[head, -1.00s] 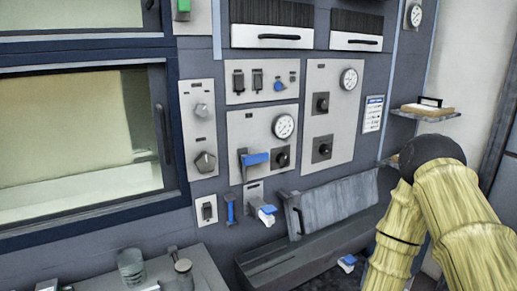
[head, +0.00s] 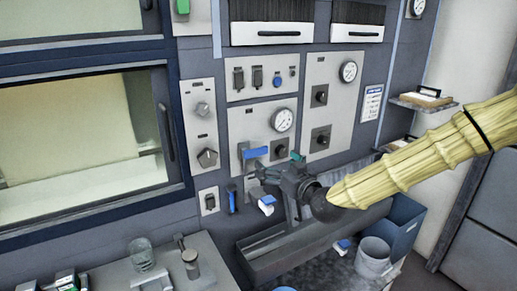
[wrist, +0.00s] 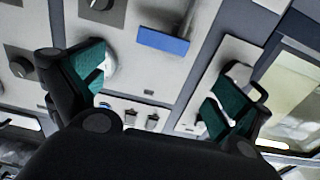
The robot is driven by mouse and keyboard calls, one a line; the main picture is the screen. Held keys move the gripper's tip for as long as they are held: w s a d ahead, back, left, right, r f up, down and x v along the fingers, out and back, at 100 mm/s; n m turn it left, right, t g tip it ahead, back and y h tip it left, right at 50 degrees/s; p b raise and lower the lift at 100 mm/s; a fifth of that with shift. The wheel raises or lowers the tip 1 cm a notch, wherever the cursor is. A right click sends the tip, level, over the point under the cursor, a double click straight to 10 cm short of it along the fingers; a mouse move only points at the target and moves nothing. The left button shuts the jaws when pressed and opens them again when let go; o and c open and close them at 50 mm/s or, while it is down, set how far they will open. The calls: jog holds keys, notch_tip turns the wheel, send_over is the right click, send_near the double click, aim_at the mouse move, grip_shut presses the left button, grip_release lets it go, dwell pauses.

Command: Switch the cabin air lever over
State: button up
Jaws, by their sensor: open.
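A blue-handled lever (head: 255,153) sticks out from the grey gauge panel, roughly level, and its blue grip also shows in the wrist view (wrist: 177,47). A blue upright handle (head: 232,198) and a blue-tipped lever (head: 266,203) sit lower on the wall. Labels are too small to read, so I cannot tell which is the cabin air lever. My gripper (head: 277,165) is near the panel's lower right part, close to the blue-handled lever. In the wrist view my gripper (wrist: 163,85) is open and empty, with the blue grip beyond its teal-padded fingers.
A windowed door (head: 80,135) fills the left. Below are a grey trough (head: 270,255), a blue bin (head: 404,222) and a light bucket (head: 373,257). A shelf (head: 422,101) juts out at right.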

aim_at(258, 149)
jog(key=p+x, duration=0.4)
jog(key=x, duration=0.6)
jog(key=shift+w+a+f, duration=0.1)
jog(key=shift+w+a, duration=0.05)
jog(key=c, duration=1.4)
jog(key=shift+c, duration=0.2)
